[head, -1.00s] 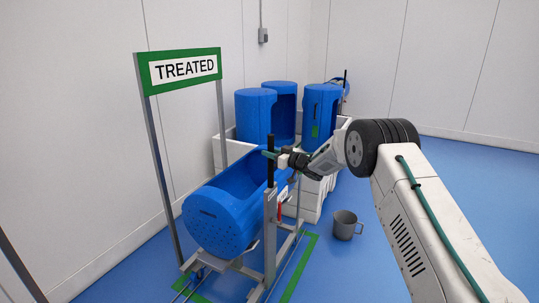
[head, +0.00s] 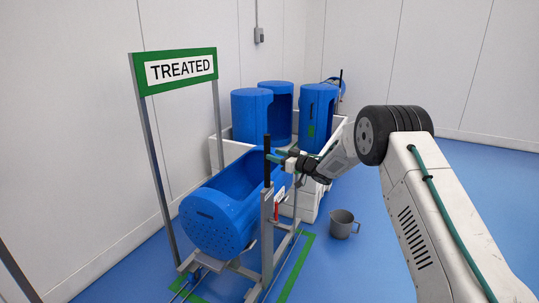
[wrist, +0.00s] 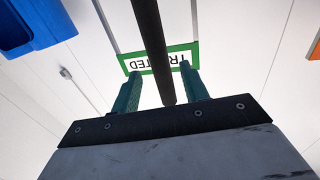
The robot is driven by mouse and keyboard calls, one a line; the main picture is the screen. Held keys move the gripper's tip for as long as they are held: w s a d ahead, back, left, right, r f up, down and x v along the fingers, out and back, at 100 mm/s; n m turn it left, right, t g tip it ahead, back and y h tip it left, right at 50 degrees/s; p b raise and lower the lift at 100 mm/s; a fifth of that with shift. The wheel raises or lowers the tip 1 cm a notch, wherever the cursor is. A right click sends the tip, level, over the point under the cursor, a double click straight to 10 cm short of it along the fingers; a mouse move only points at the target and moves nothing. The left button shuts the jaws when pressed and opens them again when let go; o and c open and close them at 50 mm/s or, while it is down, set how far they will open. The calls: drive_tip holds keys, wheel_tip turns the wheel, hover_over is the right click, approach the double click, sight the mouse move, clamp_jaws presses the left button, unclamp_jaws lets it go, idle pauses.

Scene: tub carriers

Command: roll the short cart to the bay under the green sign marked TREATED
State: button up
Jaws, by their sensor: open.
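The cart (head: 267,230) is a grey metal frame with a black upright handle (head: 267,155), carrying a blue tub (head: 213,222) on its side. It stands between green floor lines beside the green-framed TREATED sign (head: 176,70). My gripper (head: 277,158) is open at the handle's right side, fingers pointing left towards it. In the wrist view the black handle (wrist: 150,35) runs down between the two green fingers of my gripper (wrist: 160,78), with gaps on both sides and its end near the palm. The sign (wrist: 190,50) appears upside down behind. The cart's wheels are mostly hidden.
A white crate-like base (head: 233,150) behind the cart holds upright blue tubs (head: 252,115). A grey mug (head: 341,224) stands on the floor to the right of the cart. The blue floor at right is open. White walls close off the left and back.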

drive_tip(key=v, duration=0.2)
drive_tip(key=shift+s+d, duration=0.2)
drive_tip(key=shift+s, duration=0.05)
